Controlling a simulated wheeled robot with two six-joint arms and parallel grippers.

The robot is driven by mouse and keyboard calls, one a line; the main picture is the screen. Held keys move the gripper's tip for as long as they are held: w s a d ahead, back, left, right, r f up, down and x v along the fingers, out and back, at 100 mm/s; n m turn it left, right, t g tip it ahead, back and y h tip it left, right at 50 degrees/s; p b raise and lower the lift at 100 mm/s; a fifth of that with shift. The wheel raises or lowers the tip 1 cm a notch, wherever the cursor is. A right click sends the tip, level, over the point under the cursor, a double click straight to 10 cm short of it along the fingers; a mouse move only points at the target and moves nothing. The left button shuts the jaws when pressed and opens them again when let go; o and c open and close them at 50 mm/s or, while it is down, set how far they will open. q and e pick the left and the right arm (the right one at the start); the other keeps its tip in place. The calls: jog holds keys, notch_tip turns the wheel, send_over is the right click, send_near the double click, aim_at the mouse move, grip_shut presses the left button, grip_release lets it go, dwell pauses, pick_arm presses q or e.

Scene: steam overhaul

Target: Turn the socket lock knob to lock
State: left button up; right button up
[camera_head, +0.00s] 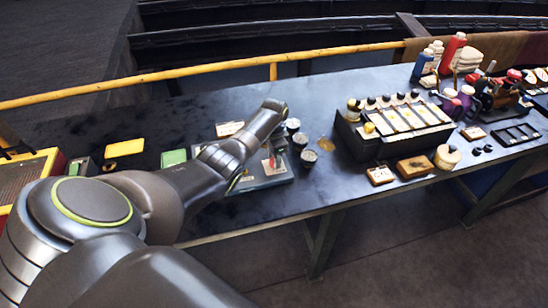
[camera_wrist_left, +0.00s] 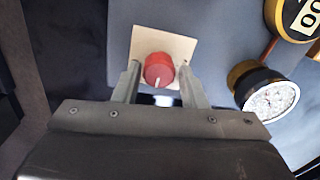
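The socket lock knob (camera_wrist_left: 159,68) is red and round with a white pointer mark, on a square cream plate (camera_wrist_left: 180,45). In the left wrist view the mark points down, toward my gripper's base. My left gripper (camera_wrist_left: 160,72) is open, with one finger on each side of the knob and a narrow gap showing on both sides. In the head view my left arm reaches over the bench to a grey panel (camera_head: 277,180), and a small red part (camera_head: 267,163) shows there. The fingertips are largely hidden behind the wrist. My right gripper is not in view.
A round gauge-like part (camera_wrist_left: 270,97) sits close to the right finger. Small dark cups (camera_head: 309,157) stand right of the panel. A black rack with pale keys (camera_head: 408,118) stands farther right. A yellow rail (camera_head: 200,71) runs along the back.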

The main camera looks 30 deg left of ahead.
pick_arm(q)
jog(key=shift+o, duration=1.2)
jog(key=shift+r, duration=0.65)
notch_tip(320, 180, up, 16)
jog(key=b, duration=0.2)
